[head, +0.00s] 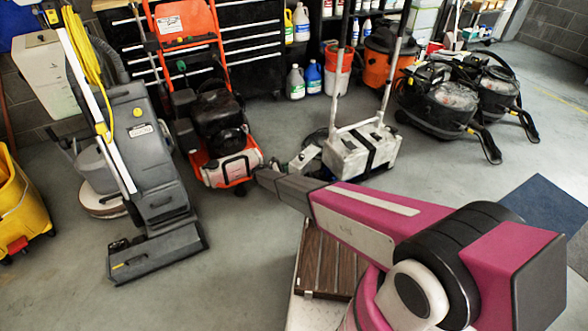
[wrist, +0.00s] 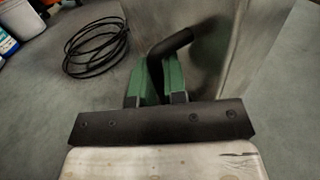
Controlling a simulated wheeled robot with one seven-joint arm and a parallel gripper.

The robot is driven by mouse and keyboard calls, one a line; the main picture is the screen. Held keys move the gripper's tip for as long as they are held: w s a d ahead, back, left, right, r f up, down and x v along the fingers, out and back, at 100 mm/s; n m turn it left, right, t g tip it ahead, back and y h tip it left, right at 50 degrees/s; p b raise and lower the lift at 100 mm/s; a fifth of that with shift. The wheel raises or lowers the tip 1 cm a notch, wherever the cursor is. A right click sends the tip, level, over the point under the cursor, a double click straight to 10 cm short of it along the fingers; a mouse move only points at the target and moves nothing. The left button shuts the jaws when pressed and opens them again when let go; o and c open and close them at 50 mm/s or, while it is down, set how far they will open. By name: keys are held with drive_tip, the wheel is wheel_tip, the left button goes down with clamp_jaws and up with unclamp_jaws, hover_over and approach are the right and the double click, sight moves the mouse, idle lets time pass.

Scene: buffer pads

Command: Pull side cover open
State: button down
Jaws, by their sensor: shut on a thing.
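A dull grey metal panel (wrist: 232,52) fills the upper right of the wrist view; it looks like the side cover. A black curved handle (wrist: 172,44) stands in front of it. My gripper (wrist: 158,76) has green fingers, shut on this handle. The handle's joint with the panel is blurred. In the head view, my arm reaches to the left side of a white machine (head: 362,152) with two upright poles. My gripper is small and hard to make out there, and the handle cannot be told apart.
A coiled black cable (wrist: 96,47) lies on the floor left of my gripper. An orange-red machine (head: 218,130) stands close to the left of my arm, with a grey floor scrubber (head: 150,160) beyond. A slatted brown surface (head: 326,262) is below my arm. The front left floor is clear.

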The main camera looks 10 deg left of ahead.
drive_tip(key=shift+w+a+g+h, duration=0.15)
drive_tip(key=shift+g+h, duration=0.15)
drive_tip(key=shift+g, duration=0.1)
drive_tip(key=c, duration=1.2)
unclamp_jaws()
drive_tip(key=shift+r, duration=0.1)
drive_tip(key=shift+r, duration=0.3)
drive_tip(key=shift+s+a+r, duration=1.05)
drive_tip(key=shift+s+r, duration=0.6)
drive_tip(key=shift+r, duration=0.05)
drive_tip(key=shift+s+a+r, duration=1.05)
drive_tip(key=shift+s+r, duration=0.55)
drive_tip(key=shift+r, duration=0.1)
drive_tip(key=shift+s+a+r, duration=1.05)
drive_tip(key=shift+s+r, duration=0.6)
drive_tip(key=shift+r, duration=0.05)
drive_tip(key=shift+c, duration=0.2)
